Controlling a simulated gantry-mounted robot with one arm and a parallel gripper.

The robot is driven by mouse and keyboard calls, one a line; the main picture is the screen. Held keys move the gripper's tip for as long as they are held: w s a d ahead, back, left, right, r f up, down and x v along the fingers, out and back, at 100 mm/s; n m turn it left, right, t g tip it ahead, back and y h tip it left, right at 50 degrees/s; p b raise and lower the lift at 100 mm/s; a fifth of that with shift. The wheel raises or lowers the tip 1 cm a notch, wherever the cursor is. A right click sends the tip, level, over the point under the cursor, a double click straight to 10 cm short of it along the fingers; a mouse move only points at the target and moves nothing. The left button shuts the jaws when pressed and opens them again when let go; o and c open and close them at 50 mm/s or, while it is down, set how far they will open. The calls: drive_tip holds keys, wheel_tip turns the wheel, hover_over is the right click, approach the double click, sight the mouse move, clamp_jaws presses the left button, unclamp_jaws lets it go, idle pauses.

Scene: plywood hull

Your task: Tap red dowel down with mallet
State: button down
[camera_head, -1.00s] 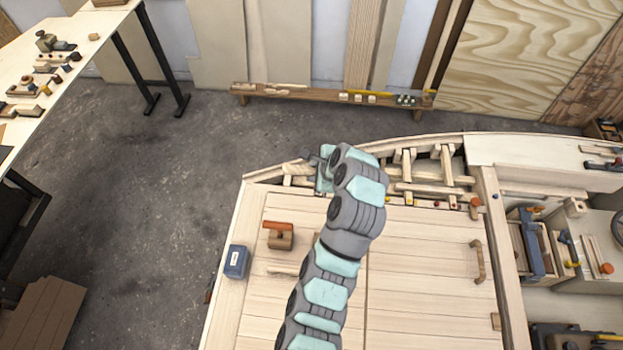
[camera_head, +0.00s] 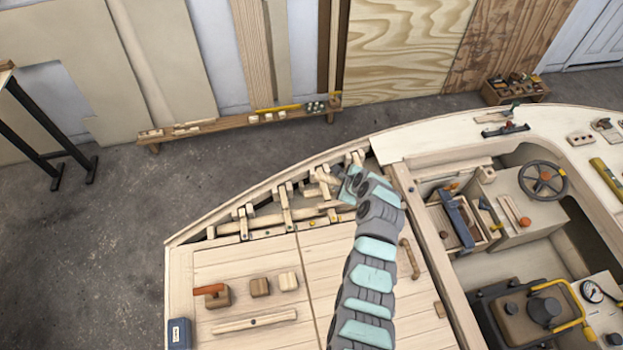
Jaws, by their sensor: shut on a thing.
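My gripper (camera_head: 346,188) is at the far edge of the plywood deck, over the right end of the open framed bay. It is shut on a pale wooden piece, which looks like the mallet (camera_head: 324,179), sticking out on its left side and tilted. The mallet is above the small ribs and pegs; I cannot tell whether it touches anything. I cannot make out the red dowel for certain; my arm covers the bay's right end. Small dowel ends show along the bay's near edge, too small to tell their colours.
A toolbox (camera_head: 462,222) and the steering wheel (camera_head: 542,180) are to the right.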

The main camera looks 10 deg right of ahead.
drive_tip(key=shift+d+f, duration=0.35)
wheel_tip(320, 180, down, 5)
drive_tip(key=b, duration=0.5)
drive_tip(key=shift+r+p, duration=0.1)
drive_tip(key=shift+p, duration=0.2)
wheel_tip(320, 180, down, 5)
drive_tip(key=b, duration=0.3)
wheel_tip(320, 180, up, 5)
drive_tip(key=p, duration=0.5)
